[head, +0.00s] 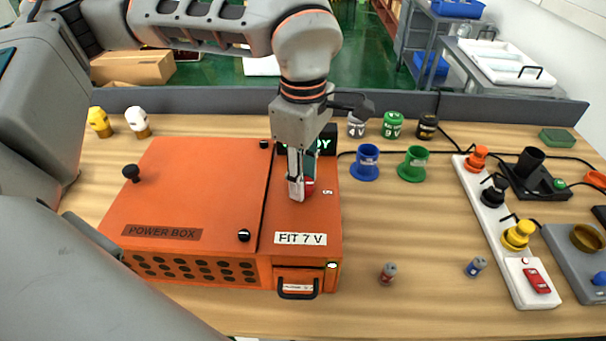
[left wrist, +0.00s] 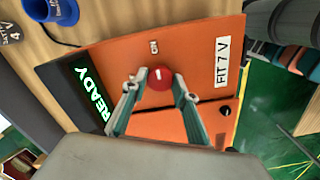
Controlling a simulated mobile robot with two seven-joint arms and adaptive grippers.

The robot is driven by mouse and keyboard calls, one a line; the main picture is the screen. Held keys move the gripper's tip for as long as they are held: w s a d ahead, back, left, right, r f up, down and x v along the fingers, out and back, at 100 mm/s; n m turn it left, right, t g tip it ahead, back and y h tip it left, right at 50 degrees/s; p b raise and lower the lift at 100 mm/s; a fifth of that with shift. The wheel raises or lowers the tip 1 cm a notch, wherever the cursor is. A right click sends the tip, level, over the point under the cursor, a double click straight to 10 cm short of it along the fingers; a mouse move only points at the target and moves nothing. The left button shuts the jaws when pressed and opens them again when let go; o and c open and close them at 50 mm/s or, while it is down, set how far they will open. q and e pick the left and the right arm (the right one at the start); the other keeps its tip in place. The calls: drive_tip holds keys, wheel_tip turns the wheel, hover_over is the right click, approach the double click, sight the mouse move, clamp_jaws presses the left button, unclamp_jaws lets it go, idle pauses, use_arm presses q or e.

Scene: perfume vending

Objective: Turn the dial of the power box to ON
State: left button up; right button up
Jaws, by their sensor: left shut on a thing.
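The orange power box (head: 190,190) stands on the wooden table, with "POWER BOX" and "FIT 7 V" labels on it. Its red round dial (head: 309,185) is on the right panel, partly hidden by my left gripper (head: 299,188). In the left wrist view, the red dial (left wrist: 160,78) with a white mark sits between the fingertips of my left gripper (left wrist: 162,86), which is shut on it. The small ON label (left wrist: 154,46) is beside the dial, and the white mark points roughly toward it. A display (left wrist: 88,93) reads READY in green. My right gripper is not in view.
Blue (head: 365,163) and green (head: 412,164) cups stand right of the box. A white power strip (head: 495,225) with coloured plugs lies farther right. Two small bottles (head: 387,274) (head: 475,267) stand in front. The table between the box and strip is mostly free.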

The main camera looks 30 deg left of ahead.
use_arm(q)
drive_tip(key=shift+w, duration=0.1)
drive_tip(key=o, duration=1.1)
wheel_tip(320, 180, up, 12)
idle(0.5)
